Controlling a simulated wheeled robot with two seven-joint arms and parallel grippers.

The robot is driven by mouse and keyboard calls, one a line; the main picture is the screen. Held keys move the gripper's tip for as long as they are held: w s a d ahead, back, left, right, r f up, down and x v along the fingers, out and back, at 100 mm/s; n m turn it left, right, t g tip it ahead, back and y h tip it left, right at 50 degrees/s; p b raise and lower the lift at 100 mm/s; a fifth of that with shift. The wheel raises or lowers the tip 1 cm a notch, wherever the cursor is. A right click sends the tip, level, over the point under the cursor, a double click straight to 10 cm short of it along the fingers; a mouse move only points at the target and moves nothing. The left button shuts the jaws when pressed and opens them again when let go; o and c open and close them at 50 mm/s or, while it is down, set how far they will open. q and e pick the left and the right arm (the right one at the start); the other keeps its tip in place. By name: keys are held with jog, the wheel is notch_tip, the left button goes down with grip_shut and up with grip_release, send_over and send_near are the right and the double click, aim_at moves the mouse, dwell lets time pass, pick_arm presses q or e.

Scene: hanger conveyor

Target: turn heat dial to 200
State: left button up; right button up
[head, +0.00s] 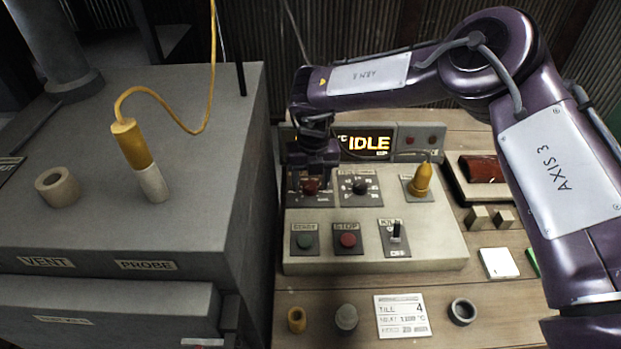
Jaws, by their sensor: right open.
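A sloped grey control panel (375,256) sits on the wooden bench. It carries two dials at its upper left: a reddish knob (310,187) on a dark plate and a black knob (360,187) on a plate with markings. Their labels are too small or covered to read, so I cannot tell for certain which is the heat dial. My right gripper (312,181) points down over the reddish knob, open, and hides part of its plate. I cannot tell whether the fingers touch it. My left gripper is not in view.
A display (367,143) behind the panel reads IDLE. The panel also has a green button (305,240), a red stop button (348,240), a toggle switch (396,232) and a yellow knob (421,180). A grey furnace body (215,160) stands close at left.

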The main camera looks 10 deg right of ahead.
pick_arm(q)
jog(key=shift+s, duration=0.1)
pick_arm(e)
jog(key=shift+c, duration=0.2)
jog(key=c, duration=0.9)
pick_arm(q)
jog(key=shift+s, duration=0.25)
pick_arm(e)
jog(key=m, duration=0.3)
jog(key=shift+p, duration=0.4)
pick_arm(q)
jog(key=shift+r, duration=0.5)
pick_arm(e)
jog(key=shift+m, duration=2.1)
jog(key=o, duration=0.9)
